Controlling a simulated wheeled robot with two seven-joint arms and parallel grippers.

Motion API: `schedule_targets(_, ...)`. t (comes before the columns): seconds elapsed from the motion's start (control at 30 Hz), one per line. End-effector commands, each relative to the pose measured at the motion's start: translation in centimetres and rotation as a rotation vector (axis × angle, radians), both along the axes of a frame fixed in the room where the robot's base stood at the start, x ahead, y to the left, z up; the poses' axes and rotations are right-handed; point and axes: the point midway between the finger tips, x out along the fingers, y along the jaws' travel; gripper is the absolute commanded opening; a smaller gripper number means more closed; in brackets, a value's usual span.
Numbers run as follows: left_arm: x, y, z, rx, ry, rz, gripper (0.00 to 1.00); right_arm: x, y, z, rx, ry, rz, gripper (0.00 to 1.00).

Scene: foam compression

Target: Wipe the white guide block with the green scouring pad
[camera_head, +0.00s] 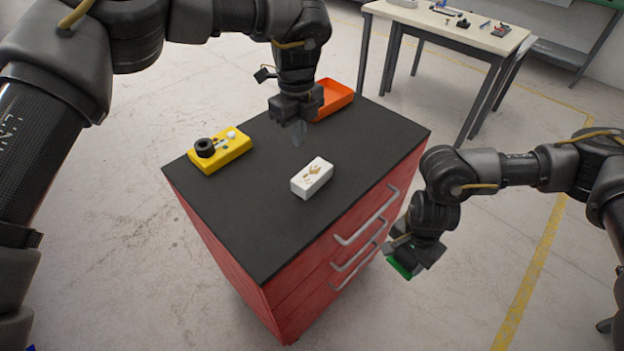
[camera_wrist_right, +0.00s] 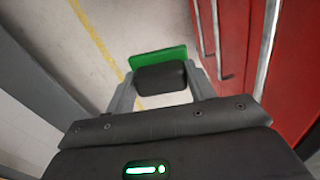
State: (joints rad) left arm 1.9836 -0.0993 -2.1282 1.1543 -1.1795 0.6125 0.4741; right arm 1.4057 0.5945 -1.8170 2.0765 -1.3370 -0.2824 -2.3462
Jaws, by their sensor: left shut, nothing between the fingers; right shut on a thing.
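The white guide block (camera_head: 312,178) lies on the dark top of the red drawer cabinet, near its right edge. Brownish marks show on its top face. My left gripper (camera_head: 297,133) points down over the cabinet top, behind the block and apart from it, shut and empty. My right gripper (camera_head: 404,264) is beside the drawer front, to the right of the cabinet and below its top. It is shut on the green scouring pad (camera_head: 400,268). In the right wrist view the green pad (camera_wrist_right: 157,57) shows beyond a dark piece between the fingers (camera_wrist_right: 160,85).
A yellow block (camera_head: 222,151) with a black round part stands at the left of the cabinet top (camera_head: 262,220). An orange tray (camera_head: 333,98) is at the back. Drawer handles (camera_head: 367,222) stick out near my right gripper. A table (camera_head: 450,30) with small items stands farther back.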

Motion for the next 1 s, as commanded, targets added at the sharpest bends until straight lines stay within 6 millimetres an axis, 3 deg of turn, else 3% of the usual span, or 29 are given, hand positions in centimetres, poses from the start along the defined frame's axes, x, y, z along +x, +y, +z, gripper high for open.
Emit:
schedule_targets(0.2, 0.1, -0.1, 4.7, -0.001, -0.005, 0.000, 0.00, 0.0, 0.0, -1.1, 0.000, 0.000, 0.000, 0.25)
schedule_targets(0.4, 0.0, 0.0, 7.6, 0.001, -0.003, 0.000, 0.00, 0.0, 0.0, -1.1, 0.000, 0.000, 0.000, 0.25)
schedule_targets(0.6, 0.0, 0.0, 8.6, 0.000, 0.000, 0.000, 0.00, 0.0, 0.0, -1.1, 0.000, 0.000, 0.000, 0.25)
schedule_targets(1.0, 0.0, -0.2, 8.6, 0.000, 0.000, -0.004, 0.00, -0.1, -0.1, -1.1, 0.000, 0.000, -0.003, 0.25)
